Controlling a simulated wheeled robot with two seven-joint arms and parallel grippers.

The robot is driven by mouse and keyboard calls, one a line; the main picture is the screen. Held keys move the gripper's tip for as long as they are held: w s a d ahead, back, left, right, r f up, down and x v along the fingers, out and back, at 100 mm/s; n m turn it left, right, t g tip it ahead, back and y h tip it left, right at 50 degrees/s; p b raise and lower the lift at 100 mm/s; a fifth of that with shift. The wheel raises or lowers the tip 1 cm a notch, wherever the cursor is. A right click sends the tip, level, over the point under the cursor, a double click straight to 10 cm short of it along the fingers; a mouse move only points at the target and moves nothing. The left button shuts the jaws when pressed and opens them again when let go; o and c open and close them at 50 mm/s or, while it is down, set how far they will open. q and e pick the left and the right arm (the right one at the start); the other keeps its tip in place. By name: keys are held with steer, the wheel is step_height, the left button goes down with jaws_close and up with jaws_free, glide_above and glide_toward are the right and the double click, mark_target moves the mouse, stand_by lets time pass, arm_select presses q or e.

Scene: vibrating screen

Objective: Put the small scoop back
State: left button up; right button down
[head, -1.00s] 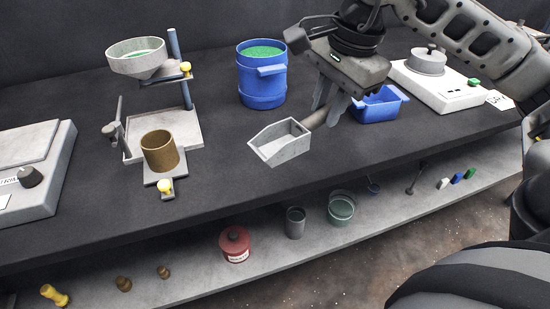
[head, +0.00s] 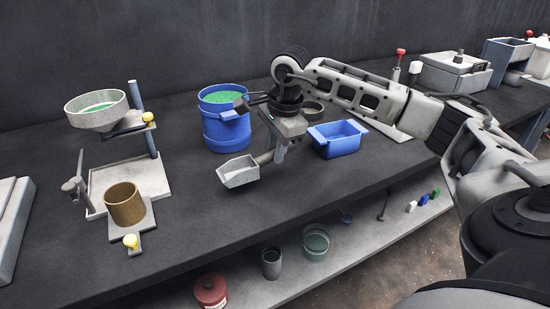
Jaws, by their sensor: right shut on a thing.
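The small scoop (head: 238,171) is a light grey, open box-shaped pan with a short handle. My right gripper (head: 274,156) is shut on its handle. The scoop is held with its pan pointing left, in front of the blue bucket (head: 226,130). I cannot tell for sure whether it touches the bench. The bucket holds green granules. A small blue tray (head: 338,140) sits to the right of the gripper and looks empty. My left gripper is not in view.
A stand with a grey bowl (head: 96,110) and a brown cup (head: 125,203) is at the left. My right arm partly hides the scale behind it. The lower shelf holds a red jar (head: 210,290) and other containers. The bench front is clear.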

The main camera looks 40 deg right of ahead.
steer(key=shift+w+d+f, duration=0.15)
steer(key=shift+w+f, duration=0.1)
steer(key=shift+f, duration=0.1)
steer(key=shift+f+p, duration=0.3)
steer(key=shift+f, duration=1.25)
steer(key=shift+f, duration=0.15)
steer(key=c, duration=1.3)
jaws_free()
steer(key=shift+o, duration=0.2)
